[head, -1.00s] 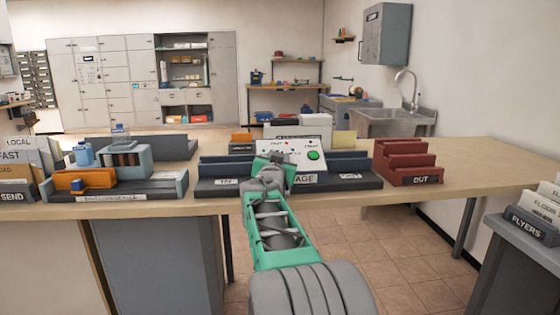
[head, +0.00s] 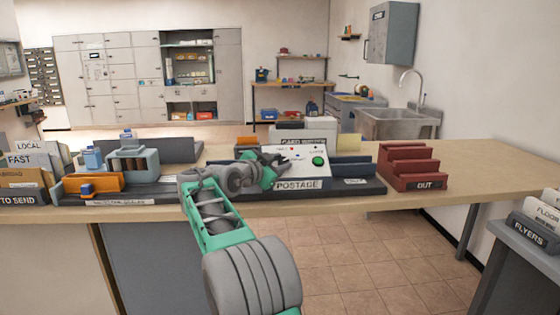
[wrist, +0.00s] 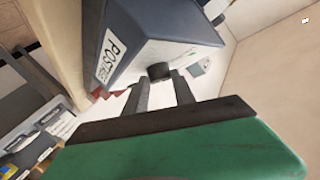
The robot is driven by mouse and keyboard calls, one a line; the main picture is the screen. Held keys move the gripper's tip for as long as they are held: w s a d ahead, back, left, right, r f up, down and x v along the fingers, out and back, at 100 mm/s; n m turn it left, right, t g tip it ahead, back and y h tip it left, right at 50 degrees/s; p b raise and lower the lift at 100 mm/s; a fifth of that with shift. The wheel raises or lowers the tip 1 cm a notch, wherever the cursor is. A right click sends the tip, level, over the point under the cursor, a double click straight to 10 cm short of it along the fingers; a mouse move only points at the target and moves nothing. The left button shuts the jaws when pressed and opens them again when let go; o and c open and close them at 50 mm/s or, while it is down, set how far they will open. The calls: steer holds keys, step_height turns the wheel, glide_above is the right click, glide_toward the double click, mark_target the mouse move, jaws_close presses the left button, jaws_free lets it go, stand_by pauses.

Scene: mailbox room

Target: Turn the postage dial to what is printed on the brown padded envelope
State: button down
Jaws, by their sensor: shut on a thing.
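The postage machine (head: 296,185) stands on the counter, with a sloped white panel, a green button (head: 319,160) and a "POSTAGE" label on its front. My gripper (head: 284,167) reaches its panel from the left in the head view. In the wrist view its two fingers (wrist: 161,85) are closed around a dark round dial knob (wrist: 160,70) on the panel. The dial's markings and setting cannot be read. I cannot pick out the brown padded envelope or its print for certain; a tan item (head: 22,178) is in the left rack.
A red stepped "OUT" tray (head: 411,168) stands right of the machine. A grey holder (head: 133,163), an orange block (head: 93,182) and small bottles are to the left. A "FLYERS" stand (head: 530,228) is at the right edge. The counter's right end is bare.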

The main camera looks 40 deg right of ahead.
stand_by(0.3)
steer(key=c, duration=1)
jaws_free()
steer(key=shift+c, duration=0.2)
steer(key=v, duration=0.7)
steer(key=shift+a, duration=0.35)
steer(key=shift+s+p, duration=0.1)
steer(key=shift+p, duration=0.2)
